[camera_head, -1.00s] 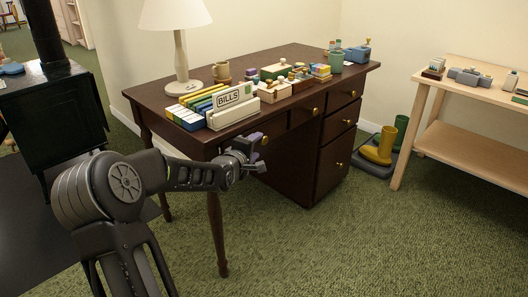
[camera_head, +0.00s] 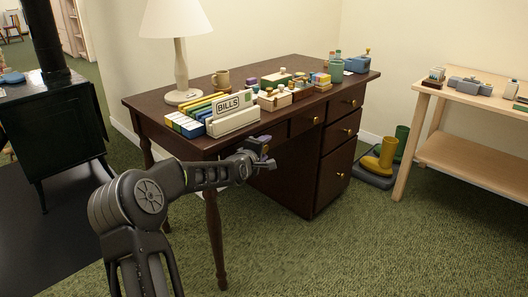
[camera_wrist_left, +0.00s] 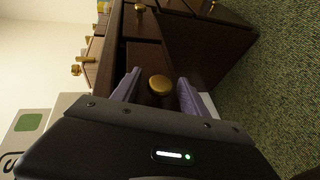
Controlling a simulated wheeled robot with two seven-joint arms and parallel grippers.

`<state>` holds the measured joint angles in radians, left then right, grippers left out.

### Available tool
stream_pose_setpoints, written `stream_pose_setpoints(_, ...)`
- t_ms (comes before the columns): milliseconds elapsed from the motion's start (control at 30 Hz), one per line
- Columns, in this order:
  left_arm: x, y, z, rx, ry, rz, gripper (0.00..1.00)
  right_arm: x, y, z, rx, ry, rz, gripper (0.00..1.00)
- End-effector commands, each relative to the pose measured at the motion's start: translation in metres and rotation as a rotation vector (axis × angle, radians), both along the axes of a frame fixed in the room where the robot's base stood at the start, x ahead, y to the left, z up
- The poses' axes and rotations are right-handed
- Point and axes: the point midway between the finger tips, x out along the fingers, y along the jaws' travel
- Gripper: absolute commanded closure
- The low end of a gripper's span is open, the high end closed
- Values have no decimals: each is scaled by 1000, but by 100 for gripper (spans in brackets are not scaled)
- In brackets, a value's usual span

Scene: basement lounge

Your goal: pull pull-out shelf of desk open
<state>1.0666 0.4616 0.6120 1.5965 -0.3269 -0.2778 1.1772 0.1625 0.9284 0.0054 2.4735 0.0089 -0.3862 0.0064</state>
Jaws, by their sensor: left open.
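The dark brown wooden desk (camera_head: 300,205) stands in the middle of the head view, with brass-knobbed drawers on its right side. My left gripper (camera_head: 264,155) is at the desk's front edge, left of the drawers, and covers part of the front there. I cannot tell whether the fingers touch the knob. The pull-out shelf cannot be clearly told from the rest of the desk front. My right gripper is not in view.
A light wooden table (camera_head: 465,160) and boots (camera_head: 381,158) are to the right. Green carpet in front is free.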

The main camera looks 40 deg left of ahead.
Motion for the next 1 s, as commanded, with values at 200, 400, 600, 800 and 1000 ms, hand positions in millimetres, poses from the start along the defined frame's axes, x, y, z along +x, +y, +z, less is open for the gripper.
stream_pose_setpoints(200,1,0,0,0,0,0,48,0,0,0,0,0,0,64)
stream_pose_setpoints(400,0,0,0,0,0,0,63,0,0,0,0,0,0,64)
stream_pose_setpoints(600,0,0,0,0,0,0,79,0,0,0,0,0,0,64)
stream_pose_setpoints(800,0,0,0,0,1,0,96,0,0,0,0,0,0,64)
stream_pose_setpoints(1000,0,0,0,-1,1,-1,100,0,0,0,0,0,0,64)
